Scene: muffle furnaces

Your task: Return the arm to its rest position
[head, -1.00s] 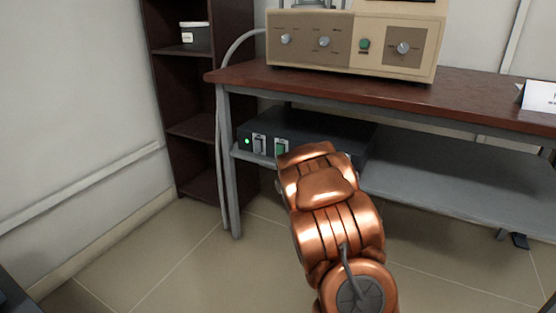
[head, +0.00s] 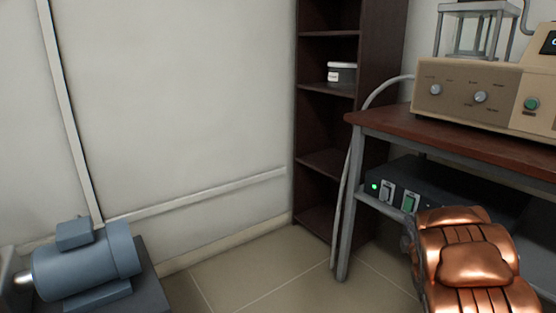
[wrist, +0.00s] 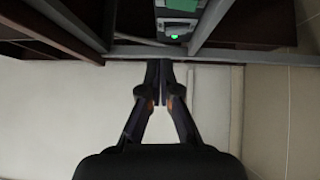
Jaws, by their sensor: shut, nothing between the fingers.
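My copper-coloured arm shows at the lower right of the head view, in front of the table's lower shelf. My gripper is not visible in the head view. In the wrist view my gripper (wrist: 159,75) shows with its two dark fingers together and nothing between them. Beyond the fingertips, the wrist view shows the black power unit (wrist: 180,22) with a lit green light. The fingers look apart from it, but the exact gap cannot be told.
A brown table (head: 430,132) carries a beige control box (head: 468,96). The black unit (head: 425,187) sits on its lower shelf. A blue motor (head: 88,262) stands at lower left. Floor between is clear.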

